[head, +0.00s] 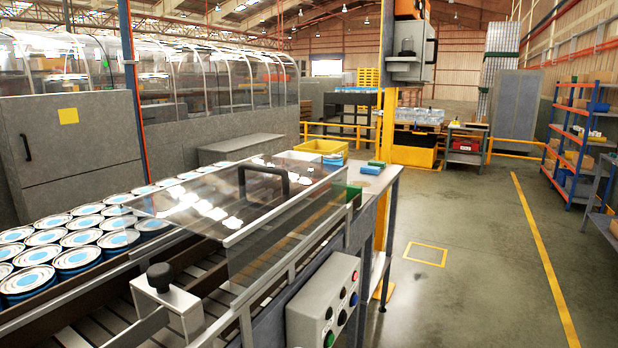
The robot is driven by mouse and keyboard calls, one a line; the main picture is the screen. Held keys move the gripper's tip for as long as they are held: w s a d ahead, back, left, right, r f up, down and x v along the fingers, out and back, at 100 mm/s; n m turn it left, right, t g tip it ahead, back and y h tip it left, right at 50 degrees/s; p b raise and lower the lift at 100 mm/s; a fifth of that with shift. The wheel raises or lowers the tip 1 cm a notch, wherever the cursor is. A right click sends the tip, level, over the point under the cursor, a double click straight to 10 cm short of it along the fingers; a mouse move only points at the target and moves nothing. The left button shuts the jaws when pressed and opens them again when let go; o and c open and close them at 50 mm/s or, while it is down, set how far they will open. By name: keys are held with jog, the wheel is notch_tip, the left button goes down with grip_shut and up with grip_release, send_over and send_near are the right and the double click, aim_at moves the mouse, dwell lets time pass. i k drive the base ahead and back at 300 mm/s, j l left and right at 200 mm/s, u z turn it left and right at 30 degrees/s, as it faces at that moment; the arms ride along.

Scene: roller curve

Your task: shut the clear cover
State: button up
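The clear cover (200,203) is a see-through panel over the roller conveyor in the middle of the head view. A black bar handle (263,180) stands up from its top. A clear side panel (285,232) hangs down from its light front edge toward the conveyor's side rail. The top looks close to level; I cannot tell whether the cover is fully down. My gripper is not in view.
Blue-and-white cans (82,238) stand in rows at left. A black knob on a grey block (168,300) sits near the conveyor front. A button box (322,305) juts from its side. A yellow post (386,130) rises behind. Open floor (460,290) lies right.

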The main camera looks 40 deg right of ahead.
aim_at(268, 183)
jog(key=z, duration=0.75)
jog(key=i+l, duration=0.2)
jog(key=l, duration=0.15)
jog(key=i+l+u, duration=0.1)
jog(key=l, duration=0.25)
jog(key=i+l, duration=0.3)
jog(key=i+l+u, duration=0.1)
jog(key=l, duration=0.3)
jog(key=i+l, duration=0.25)
jog(key=i+l+u, duration=0.05)
jog(key=l, duration=0.05)
